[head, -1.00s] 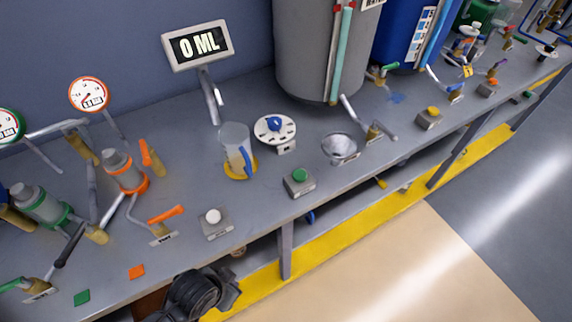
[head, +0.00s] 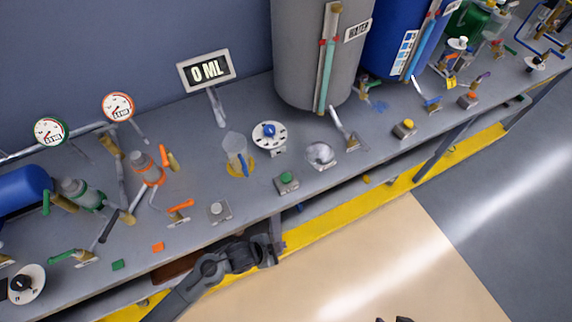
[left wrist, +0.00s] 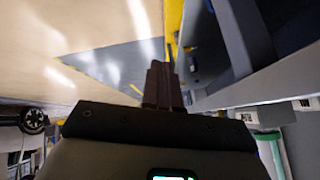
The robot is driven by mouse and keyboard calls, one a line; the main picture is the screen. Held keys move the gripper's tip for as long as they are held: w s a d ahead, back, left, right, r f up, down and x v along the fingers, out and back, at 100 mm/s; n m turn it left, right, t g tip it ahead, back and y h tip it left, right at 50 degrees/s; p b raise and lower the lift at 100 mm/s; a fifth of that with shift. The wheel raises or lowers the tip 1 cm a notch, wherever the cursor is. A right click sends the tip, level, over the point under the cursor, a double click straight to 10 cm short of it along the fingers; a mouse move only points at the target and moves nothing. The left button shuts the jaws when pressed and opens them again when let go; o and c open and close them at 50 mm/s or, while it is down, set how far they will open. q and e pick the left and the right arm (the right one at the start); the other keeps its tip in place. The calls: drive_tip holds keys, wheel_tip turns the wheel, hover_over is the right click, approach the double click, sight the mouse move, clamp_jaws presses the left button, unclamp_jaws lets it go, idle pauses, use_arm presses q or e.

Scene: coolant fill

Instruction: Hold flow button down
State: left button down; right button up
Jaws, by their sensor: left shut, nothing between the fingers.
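Push buttons on small grey boxes stand along the bench front: a green button (head: 287,177), a white button (head: 216,208) and a yellow button (head: 408,123). I cannot read which box is marked flow. My left gripper (head: 274,246) is in front of the bench edge, below and apart from the green and white buttons. It is shut and empty; its closed fingers (left wrist: 164,88) also show in the left wrist view, where no button can be made out. Dark tips at the bottom edge of the head view look like my right gripper (head: 395,320), mostly cut off.
The display (head: 206,70) reads 0 ML. A grey tank (head: 299,60) rises behind. The floor in front is clear.

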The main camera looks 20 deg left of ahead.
use_arm(q)
drive_tip(key=w+r+m+p, duration=0.2)
drive_tip(key=w+r+p, duration=0.2)
drive_tip(key=r+p, duration=0.1)
wheel_tip(320, 180, up, 18)
drive_tip(key=m+t+h+p, duration=0.1)
drive_tip(key=m+p, duration=0.1)
drive_tip(key=p, duration=1.1)
hover_over(284, 179)
drive_tip(key=shift+r, duration=0.15)
use_arm(e)
wheel_tip(284, 179, up, 20)
drive_tip(key=shift+d, duration=0.2)
use_arm(q)
wheel_tip(284, 179, down, 7)
drive_tip(key=b, duration=0.6)
drive_tip(key=shift+f+b, duration=0.85)
drive_tip(key=shift+f, duration=0.1)
use_arm(e)
wheel_tip(284, 179, down, 8)
drive_tip(key=shift+r, duration=0.2)
use_arm(q)
drive_tip(key=shift+f+b, duration=0.3)
drive_tip(key=shift+f, duration=0.1)
use_arm(e)
drive_tip(key=shift+d+f, duration=0.1)
drive_tip(key=shift+f, duration=0.15)
